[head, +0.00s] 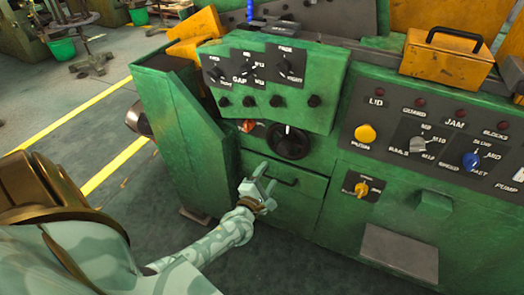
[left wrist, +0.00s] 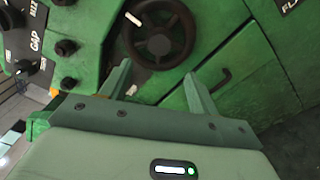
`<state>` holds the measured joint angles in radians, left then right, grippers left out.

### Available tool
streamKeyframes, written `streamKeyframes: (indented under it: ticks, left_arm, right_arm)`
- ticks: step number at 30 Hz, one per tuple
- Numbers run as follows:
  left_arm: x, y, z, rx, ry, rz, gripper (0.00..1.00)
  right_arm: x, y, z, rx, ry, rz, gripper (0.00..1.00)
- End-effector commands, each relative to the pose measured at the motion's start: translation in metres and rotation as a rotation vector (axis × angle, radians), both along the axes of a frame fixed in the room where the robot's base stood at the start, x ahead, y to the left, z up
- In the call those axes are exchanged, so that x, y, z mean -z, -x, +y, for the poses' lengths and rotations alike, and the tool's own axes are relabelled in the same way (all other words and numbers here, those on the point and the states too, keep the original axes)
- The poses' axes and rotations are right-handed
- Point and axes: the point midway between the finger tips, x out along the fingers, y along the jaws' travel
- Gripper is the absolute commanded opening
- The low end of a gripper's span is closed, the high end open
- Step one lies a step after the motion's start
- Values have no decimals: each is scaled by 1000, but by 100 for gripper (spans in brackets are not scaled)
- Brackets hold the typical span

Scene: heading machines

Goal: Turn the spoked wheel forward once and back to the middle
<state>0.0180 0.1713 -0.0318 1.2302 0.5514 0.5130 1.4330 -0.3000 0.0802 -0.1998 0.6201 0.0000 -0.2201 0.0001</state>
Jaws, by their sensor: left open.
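The spoked wheel (head: 288,142) is black and sits on the green machine's front, below the tilted panel with knobs. In the left wrist view the wheel (left wrist: 160,47) shows its rim, spokes and round hub, with a pale mark at its upper left. My left gripper (head: 259,182) is open and empty, below and a little left of the wheel, in front of the drawer. In the left wrist view its two fingers (left wrist: 157,78) point toward the wheel's lower rim, with the wheel not between them. I cannot tell the exact gap. My right gripper is not in view.
A drawer with a dark handle (head: 282,180) lies below the wheel. An orange-red knob (head: 247,126) is just left of it. A panel with several knobs (head: 262,75) overhangs above. Another control panel (head: 430,135) is at right. Open floor (head: 95,120) lies left of the machine.

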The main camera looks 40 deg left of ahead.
Motion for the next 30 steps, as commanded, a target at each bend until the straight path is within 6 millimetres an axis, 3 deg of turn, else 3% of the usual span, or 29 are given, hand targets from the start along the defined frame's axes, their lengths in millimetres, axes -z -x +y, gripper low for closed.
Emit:
streamKeyframes:
  ticks: [3, 7, 25, 28, 30]
  left_arm:
    - [0, 17, -4, 0, 1, 1, 61]
    - [0, 25, -6, 1, 0, 0, 61]
    - [1, 26, -7, 0, -12, 3, 61]
    - [5, 26, -10, 18, -125, 50, 61]
    - [24, 29, -17, 75, -337, 162, 61]
  right_arm:
    - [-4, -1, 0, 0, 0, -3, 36]
    - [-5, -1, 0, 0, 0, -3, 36]
    - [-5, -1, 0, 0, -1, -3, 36]
    - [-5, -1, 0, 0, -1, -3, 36]
    - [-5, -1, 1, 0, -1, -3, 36]
